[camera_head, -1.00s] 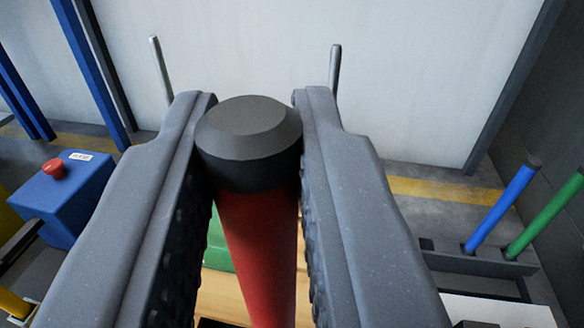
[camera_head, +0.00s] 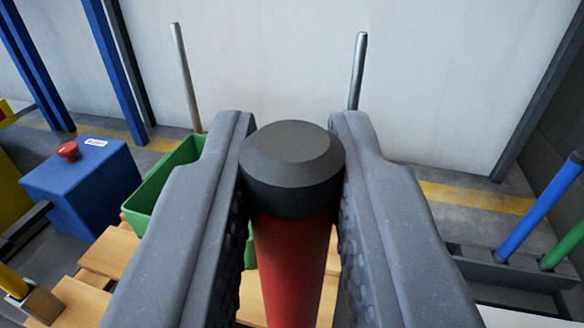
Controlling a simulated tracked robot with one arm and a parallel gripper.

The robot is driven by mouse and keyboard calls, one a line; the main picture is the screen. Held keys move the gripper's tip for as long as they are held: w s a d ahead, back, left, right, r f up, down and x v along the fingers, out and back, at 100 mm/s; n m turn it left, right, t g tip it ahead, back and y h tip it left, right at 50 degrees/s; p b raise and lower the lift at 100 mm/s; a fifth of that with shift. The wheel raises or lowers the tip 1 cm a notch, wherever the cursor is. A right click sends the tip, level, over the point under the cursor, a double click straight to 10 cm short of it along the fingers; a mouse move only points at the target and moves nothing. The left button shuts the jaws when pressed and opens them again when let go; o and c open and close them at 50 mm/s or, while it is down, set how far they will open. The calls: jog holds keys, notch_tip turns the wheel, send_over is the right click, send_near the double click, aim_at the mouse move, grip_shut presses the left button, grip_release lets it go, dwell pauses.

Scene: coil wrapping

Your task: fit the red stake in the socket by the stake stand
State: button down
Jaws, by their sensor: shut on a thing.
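My gripper (camera_head: 292,170) is shut on the red stake (camera_head: 290,265), gripping it just below its black cap. The stake stands close to upright between the two grey fingers, and its lower end is out of view. The stake stand (camera_head: 500,268) is a dark rail at the right, holding a blue stake (camera_head: 540,210) and a green stake (camera_head: 565,245). I cannot make out the empty socket; the right finger and the frame edge hide part of that area.
A green bin (camera_head: 172,180) sits on wooden slats (camera_head: 110,255) beyond the left finger. A blue box with a red button (camera_head: 68,150) stands at the left. Two thin metal posts (camera_head: 186,80) rise before the pale wall. A yellow stake (camera_head: 12,282) stands lower left.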

jog(key=shift+f, duration=0.45)
jog(key=shift+p, duration=0.85)
dwell(1.4)
notch_tip(320, 180, down, 8)
jog(key=b, duration=0.1)
dwell(3.7)
jog(key=c, duration=1.2)
grip_release()
jog(key=shift+c, duration=0.2)
jog(key=shift+s, duration=0.1)
jog(key=s+p, duration=0.4)
jog(key=s, duration=0.9)
jog(key=shift+s+a, duration=0.15)
jog(key=shift+s, duration=0.2)
